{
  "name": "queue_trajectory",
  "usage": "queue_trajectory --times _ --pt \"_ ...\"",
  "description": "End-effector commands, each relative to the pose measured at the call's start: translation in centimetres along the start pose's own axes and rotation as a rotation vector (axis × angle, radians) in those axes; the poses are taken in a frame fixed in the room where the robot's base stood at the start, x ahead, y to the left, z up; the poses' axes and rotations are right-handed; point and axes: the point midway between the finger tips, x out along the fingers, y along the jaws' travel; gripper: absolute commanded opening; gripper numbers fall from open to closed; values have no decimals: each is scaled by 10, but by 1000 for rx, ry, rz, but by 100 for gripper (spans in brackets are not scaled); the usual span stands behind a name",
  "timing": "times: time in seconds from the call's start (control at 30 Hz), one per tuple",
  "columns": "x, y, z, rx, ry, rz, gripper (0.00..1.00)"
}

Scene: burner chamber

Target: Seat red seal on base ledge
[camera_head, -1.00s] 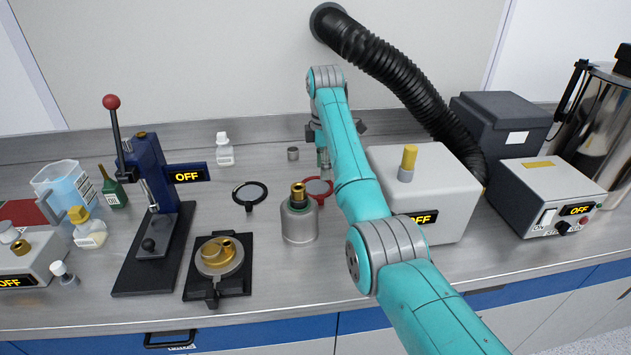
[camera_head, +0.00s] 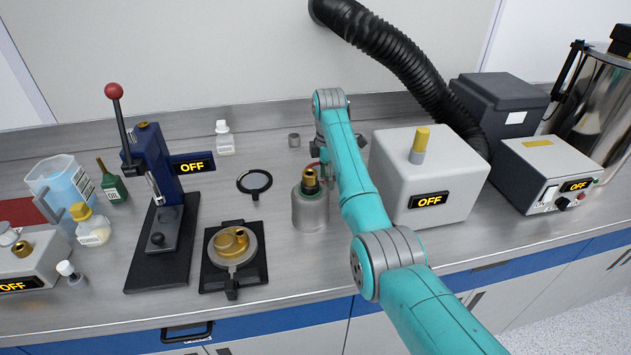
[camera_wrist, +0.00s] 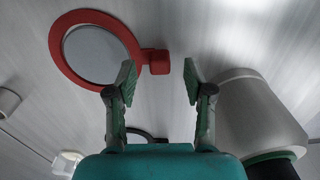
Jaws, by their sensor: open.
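The red seal (camera_wrist: 57,48) is a flat ring with a small red tab (camera_wrist: 159,62) on its side. It lies on the grey worktop. In the head view my arm and a grey canister hide nearly all of it. My gripper (camera_wrist: 158,82) is open and empty, its two fingers on either side of the tab's line, the tab just ahead of the fingertips. Contact cannot be told. A round grey base with brass parts (camera_head: 232,246) sits on a black plate at front centre-left; which surface is the base ledge I cannot tell.
The grey canister with a brass top (camera_head: 310,209) stands close to my gripper's right finger in the wrist view (camera_wrist: 255,110). A black ring (camera_head: 254,182) lies left of it. A white box (camera_head: 430,185) stands right of my arm. A blue press (camera_head: 155,170) stands left.

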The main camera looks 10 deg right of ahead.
Motion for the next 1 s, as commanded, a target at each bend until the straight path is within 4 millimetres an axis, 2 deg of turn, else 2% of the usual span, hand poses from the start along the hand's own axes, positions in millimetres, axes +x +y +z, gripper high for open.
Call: queue_trajectory --times 0.1,0.33,0.53,0.57,1.0 --pt "13 -2 9 1 0 -2 52" --pt "14 -2 9 0 0 0 52" --pt "14 -2 9 0 0 0 2" --pt "14 -2 9 0 0 0 0" --pt "10 -1 6 0 0 1 0"
